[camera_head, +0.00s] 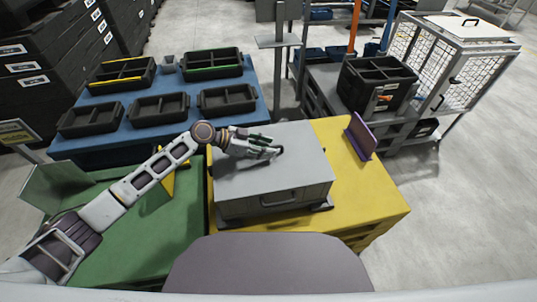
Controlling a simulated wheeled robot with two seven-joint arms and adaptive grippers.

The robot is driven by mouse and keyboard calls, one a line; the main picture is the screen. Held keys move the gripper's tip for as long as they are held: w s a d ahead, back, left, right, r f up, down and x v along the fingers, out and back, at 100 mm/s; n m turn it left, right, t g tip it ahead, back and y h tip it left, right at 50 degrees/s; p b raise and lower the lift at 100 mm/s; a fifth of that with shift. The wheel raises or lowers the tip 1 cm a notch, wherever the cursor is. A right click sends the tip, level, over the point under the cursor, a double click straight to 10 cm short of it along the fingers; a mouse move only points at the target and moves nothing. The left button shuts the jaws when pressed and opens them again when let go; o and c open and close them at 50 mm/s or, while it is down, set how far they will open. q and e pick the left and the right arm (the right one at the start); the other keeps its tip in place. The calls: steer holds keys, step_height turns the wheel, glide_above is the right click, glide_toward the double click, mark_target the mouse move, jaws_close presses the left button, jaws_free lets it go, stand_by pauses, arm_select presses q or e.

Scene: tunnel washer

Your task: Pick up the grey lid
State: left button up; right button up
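The grey lid (292,165) is a flat, light grey panel on top of a grey box (248,205). The box has a handle on its front side and stands on a yellow table. The lid lies flat on the box, with a small dark handle near its middle. My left gripper (276,149) reaches in from the left over the lid, its fingertips at the dark handle. Whether the fingers are closed around the handle is too small to tell. My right gripper is not in view.
The yellow table (372,205) has free room right of the box, where a purple plate (360,137) stands upright. A green surface (150,240) lies to the left. A blue table (177,95) behind holds several black trays. A black crate (378,86) stands back right.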

arm_select(q)
steer(key=shift+c, duration=0.3)
jaws_close()
stand_by(0.3)
